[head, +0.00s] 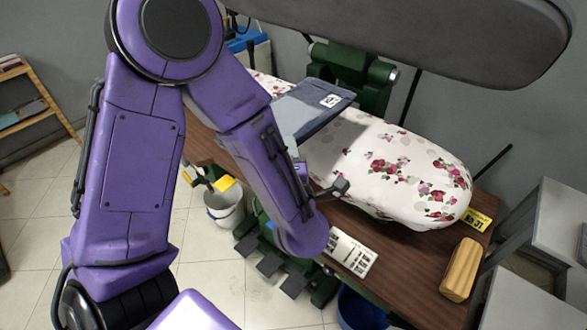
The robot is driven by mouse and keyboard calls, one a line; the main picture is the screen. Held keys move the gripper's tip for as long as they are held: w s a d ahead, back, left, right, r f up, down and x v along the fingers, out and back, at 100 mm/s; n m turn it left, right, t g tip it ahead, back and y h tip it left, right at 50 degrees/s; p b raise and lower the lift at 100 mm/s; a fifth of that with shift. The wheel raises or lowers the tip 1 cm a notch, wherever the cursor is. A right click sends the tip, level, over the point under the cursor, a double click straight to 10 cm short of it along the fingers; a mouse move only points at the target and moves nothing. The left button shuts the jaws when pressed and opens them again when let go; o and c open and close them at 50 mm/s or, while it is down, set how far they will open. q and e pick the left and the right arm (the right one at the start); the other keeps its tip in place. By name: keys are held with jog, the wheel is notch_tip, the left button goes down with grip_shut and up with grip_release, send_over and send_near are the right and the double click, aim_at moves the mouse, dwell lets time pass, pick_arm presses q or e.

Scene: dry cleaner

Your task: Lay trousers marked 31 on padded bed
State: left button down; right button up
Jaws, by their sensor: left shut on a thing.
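Folded blue-grey trousers (318,108) with a white tag (330,101) extend across the far part of the floral padded bed (385,165); the tag's mark is too small to read surely. I cannot tell whether they rest on the padding or hang just above it. My left gripper (297,152) is at their near edge and shut on them, partly hidden behind my purple forearm. My right gripper is not in view.
A large grey press head (440,35) overhangs the bed. The wooden table (415,285) holds a printed sheet (349,252), a yellow label (477,219) and a wooden block (460,269). A white bucket (224,207) stands on the floor.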

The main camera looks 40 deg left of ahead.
pick_arm(q)
jog(key=b, duration=0.3)
jog(key=f+b, duration=0.1)
jog(key=b, duration=0.1)
jog(key=shift+w+a+f+b, duration=0.15)
jog(key=shift+w+a+b, duration=0.15)
jog(key=shift+b, duration=0.1)
jog(key=shift+w+a+r+p, duration=0.25)
jog(key=shift+w+a+p, duration=0.05)
jog(key=shift+w+p, duration=0.35)
jog(key=shift+w+a+f, duration=0.35)
jog(key=shift+w+f, duration=0.3)
jog(key=w+a+f+p, duration=0.1)
jog(key=w+f, duration=0.3)
jog(key=f, duration=0.4)
jog(key=shift+a+f, duration=0.25)
jog(key=shift+a, duration=0.3)
jog(key=c, duration=1.3)
grip_release()
jog(key=o, duration=0.4)
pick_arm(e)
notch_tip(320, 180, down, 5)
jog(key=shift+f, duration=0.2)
